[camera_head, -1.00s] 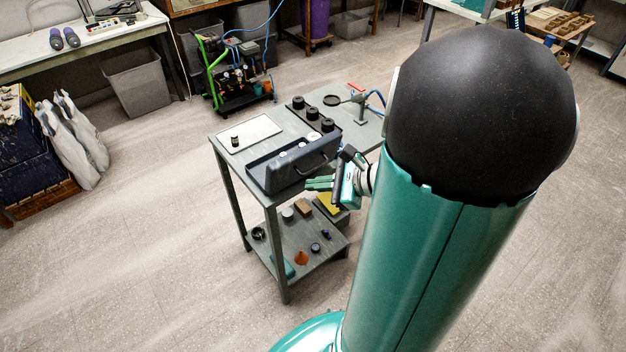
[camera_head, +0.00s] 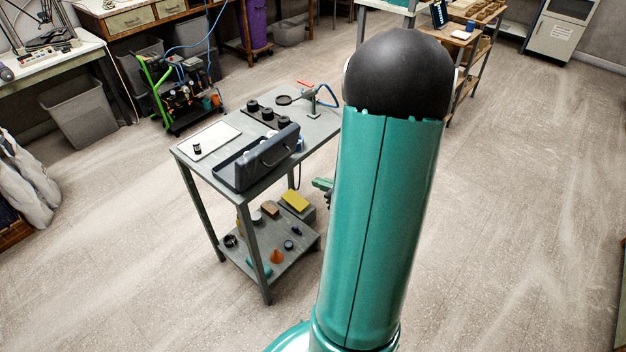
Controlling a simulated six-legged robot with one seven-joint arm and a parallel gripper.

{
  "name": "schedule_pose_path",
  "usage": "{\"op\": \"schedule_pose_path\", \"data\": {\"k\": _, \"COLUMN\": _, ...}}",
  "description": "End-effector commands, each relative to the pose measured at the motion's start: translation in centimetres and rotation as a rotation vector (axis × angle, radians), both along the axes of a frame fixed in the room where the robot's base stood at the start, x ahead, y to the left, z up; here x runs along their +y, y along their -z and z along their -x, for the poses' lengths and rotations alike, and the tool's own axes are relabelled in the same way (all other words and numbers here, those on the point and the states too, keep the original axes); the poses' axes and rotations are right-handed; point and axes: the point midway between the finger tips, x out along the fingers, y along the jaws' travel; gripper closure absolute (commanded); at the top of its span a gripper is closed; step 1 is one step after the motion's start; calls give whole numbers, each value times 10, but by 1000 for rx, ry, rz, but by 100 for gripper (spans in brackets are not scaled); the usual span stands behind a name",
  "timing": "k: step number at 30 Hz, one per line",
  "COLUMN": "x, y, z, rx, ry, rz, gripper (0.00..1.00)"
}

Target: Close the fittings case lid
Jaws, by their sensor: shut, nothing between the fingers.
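The fittings case is a dark grey box near the front edge of the grey cart's top. Its lid (camera_head: 270,157) stands raised, with a handle on the outer face. Part of the shallow base (camera_head: 226,174) shows to the left of the lid, and the lid hides the rest of the inside. My gripper (camera_head: 320,184) is to the right of and lower than the case, apart from it, beside the cart. It is shut and empty. My teal arm hides most of the gripper.
The cart top (camera_head: 323,122) also holds a white tray (camera_head: 209,139) with a small dark cylinder, a rack of black round pieces (camera_head: 268,114) and a stand with a blue hose (camera_head: 314,103). The lower shelf (camera_head: 262,258) holds several small items. Floor right of my arm is clear.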

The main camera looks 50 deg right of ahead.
Motion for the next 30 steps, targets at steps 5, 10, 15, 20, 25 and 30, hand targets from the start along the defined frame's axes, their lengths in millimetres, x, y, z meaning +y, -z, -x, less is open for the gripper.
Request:
{"op": "schedule_pose_path", "data": {"k": 5, "x": 1, "y": 12, "z": -33, "rx": 1, "ry": -6, "rz": -2, "gripper": 100}}
{"op": "schedule_pose_path", "data": {"k": 10, "x": 2, "y": 23, "z": -65, "rx": 1, "ry": -5, "rz": -1, "gripper": 100}}
{"op": "schedule_pose_path", "data": {"k": 15, "x": 4, "y": 18, "z": -92, "rx": -1, "ry": -3, "rz": 4, "gripper": 100}}
{"op": "schedule_pose_path", "data": {"k": 20, "x": 6, "y": 11, "z": -107, "rx": 1, "ry": -4, "rz": 2, "gripper": 100}}
{"op": "schedule_pose_path", "data": {"k": 25, "x": 7, "y": 8, "z": -112, "rx": 1, "ry": -1, "rz": 1, "gripper": 100}}
{"op": "schedule_pose_path", "data": {"k": 30, "x": 7, "y": 8, "z": -112, "rx": 1, "ry": -1, "rz": 1, "gripper": 100}}
